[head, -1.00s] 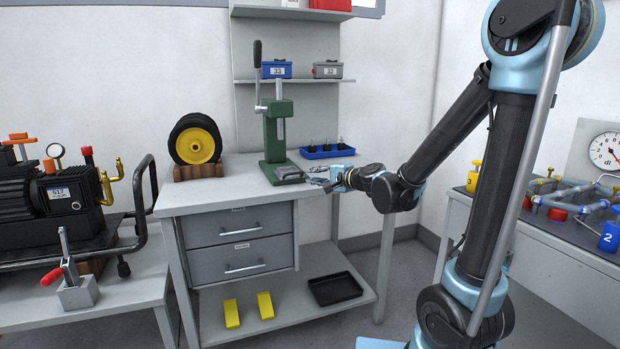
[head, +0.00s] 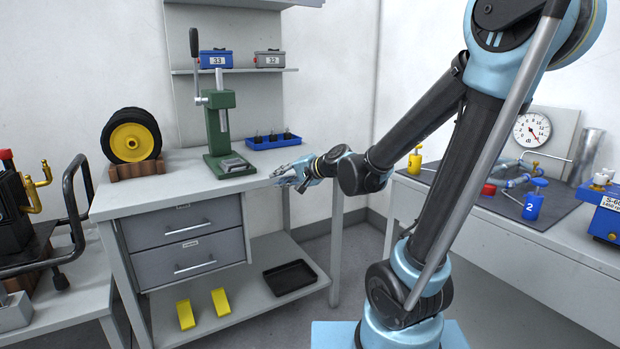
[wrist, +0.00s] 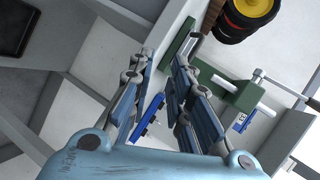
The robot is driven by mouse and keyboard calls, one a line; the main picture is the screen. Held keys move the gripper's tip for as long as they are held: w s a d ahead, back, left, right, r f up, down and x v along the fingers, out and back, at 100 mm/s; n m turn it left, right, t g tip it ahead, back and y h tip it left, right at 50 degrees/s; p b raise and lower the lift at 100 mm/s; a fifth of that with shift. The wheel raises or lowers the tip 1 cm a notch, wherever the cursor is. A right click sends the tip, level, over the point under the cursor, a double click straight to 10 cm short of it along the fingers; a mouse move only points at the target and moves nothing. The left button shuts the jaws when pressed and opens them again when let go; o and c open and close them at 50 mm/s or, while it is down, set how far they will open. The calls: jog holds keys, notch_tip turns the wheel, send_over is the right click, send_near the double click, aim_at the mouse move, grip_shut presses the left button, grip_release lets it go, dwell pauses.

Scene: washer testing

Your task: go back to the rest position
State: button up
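My gripper (head: 284,176) is at the right front corner of the grey workbench (head: 180,194), to the right of the green press. In the wrist view its two fingers (wrist: 162,62) are apart with nothing held between them. My arm reaches left and is bent at the elbow. No resting place is marked in view.
The green arbor press (head: 220,130), a blue tray (head: 272,141) with small black parts and a yellow-hubbed wheel (head: 130,141) stand on the bench. A black tray (head: 290,278) is on its lower shelf. A table (head: 560,235) with a gauge (head: 532,130) is on the right.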

jog(key=s+d+f+n+g+h, duration=0.1)
jog(key=s+d+f+g+h, duration=0.1)
jog(key=s+d, duration=0.5)
jog(key=s+d+f+n+g+h, duration=0.1)
jog(key=s+d+f+h, duration=0.4)
jog(key=d, duration=0.8)
jog(key=s+d+f+n+g+h, duration=0.2)
jog(key=s+d+f+n+h, duration=0.1)
jog(key=s+d+f, duration=0.4)
jog(key=s+d+h, duration=0.1)
jog(key=s+d, duration=0.2)
jog(key=shift+s+g, duration=0.3)
jog(key=shift+s, duration=0.1)
jog(key=shift+d+f, duration=0.1)
jog(key=shift+w+f, duration=0.2)
jog(key=shift+w, duration=0.3)
